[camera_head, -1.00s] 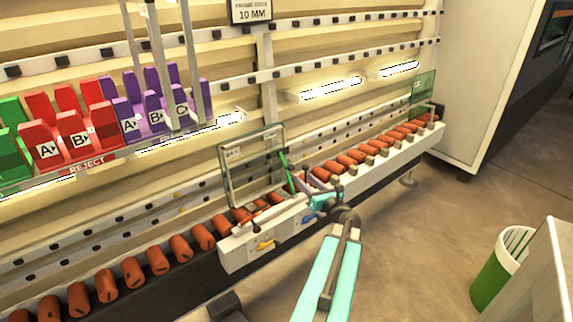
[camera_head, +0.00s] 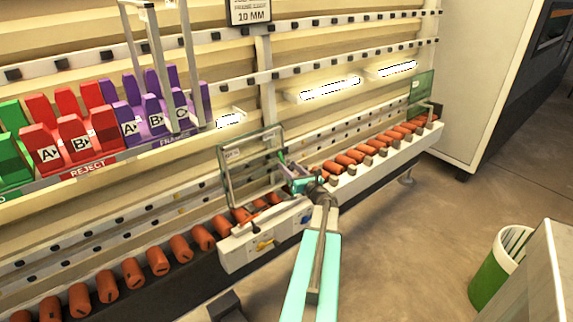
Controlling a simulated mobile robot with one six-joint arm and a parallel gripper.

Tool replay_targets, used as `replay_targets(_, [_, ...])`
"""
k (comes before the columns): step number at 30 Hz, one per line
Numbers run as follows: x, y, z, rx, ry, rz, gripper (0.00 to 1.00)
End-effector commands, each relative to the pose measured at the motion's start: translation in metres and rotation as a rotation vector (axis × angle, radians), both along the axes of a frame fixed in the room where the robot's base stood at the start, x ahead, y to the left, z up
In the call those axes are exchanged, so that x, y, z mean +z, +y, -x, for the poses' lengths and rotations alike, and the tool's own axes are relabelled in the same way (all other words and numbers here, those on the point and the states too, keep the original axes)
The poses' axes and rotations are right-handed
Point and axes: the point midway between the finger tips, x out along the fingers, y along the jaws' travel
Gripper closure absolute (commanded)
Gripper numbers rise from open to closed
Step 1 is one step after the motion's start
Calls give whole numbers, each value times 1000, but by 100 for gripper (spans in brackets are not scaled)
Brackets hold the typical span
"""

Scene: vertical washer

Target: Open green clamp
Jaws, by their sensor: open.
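The green clamp (camera_head: 282,158) is a thin green lever beside the right edge of the glass-framed panel, above the white control box. Only its upper part shows; my gripper hides the rest. My gripper (camera_head: 288,170), teal and grey, is open at the lever. I cannot tell whether the lever lies between the fingers or whether they touch it. My teal arm (camera_head: 315,265) reaches up from the bottom.
The glass-framed panel (camera_head: 222,172) stands close left of my gripper. Orange rollers (camera_head: 180,247) line the rail on both sides. The floor (camera_head: 420,240) at right is clear near the green bin (camera_head: 488,284).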

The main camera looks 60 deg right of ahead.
Motion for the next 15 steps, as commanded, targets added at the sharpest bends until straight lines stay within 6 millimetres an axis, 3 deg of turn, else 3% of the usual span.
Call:
replay_targets(6, [0, -9, -18, 1, 0, 0, 59])
replay_targets(15, [0, -12, -25, 0, -1, 0, 59])
